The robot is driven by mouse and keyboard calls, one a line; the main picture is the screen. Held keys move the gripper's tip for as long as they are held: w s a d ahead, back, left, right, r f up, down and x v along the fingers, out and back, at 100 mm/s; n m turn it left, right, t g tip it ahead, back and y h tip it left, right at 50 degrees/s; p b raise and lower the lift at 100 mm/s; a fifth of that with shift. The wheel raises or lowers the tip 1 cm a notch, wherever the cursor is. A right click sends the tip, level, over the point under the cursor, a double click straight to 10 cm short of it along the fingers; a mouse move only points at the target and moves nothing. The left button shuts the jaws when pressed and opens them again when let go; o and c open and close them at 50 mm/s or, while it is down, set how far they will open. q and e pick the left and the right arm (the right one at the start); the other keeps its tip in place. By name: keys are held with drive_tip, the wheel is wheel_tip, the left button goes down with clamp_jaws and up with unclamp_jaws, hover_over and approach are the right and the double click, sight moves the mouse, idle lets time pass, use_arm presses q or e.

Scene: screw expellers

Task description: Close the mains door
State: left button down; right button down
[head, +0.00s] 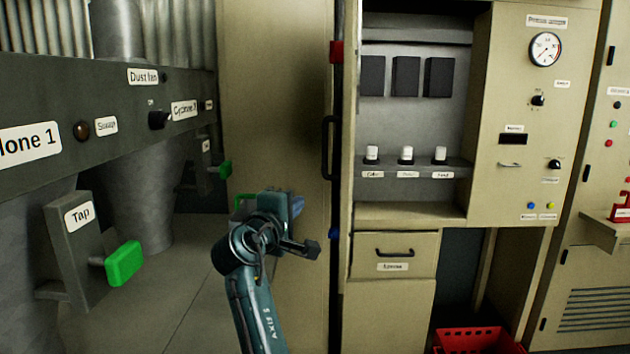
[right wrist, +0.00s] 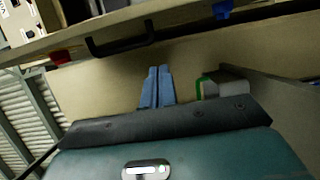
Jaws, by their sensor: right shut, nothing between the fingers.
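The tall beige door panel (head: 275,110) stands open at the left of the cabinet, whose inside is exposed. A black door handle (head: 327,148) is by its right edge, between a red piece (head: 337,52) and a blue piece (head: 334,234). In the right wrist view the panel (right wrist: 105,85) and handle (right wrist: 118,42) lie beyond the fingers. My right gripper (head: 297,203) is in front of the panel, below and left of the handle and apart from it. Its blue fingers (right wrist: 157,87) are together and empty. Whether they touch the panel is unclear. My left gripper is out of view.
The open cabinet (head: 410,130) holds black blocks and white-topped fuses above a drawer (head: 393,254). A tap box (head: 75,250) with a green handle (head: 124,263) is at the left. A red crate (head: 478,342) stands at the lower right.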

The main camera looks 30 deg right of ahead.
drive_tip(key=w+d+p, duration=0.2)
drive_tip(key=w+d, duration=0.2)
drive_tip(key=d, duration=0.7)
drive_tip(key=shift+r, duration=0.45)
drive_tip(key=shift+d, duration=0.1)
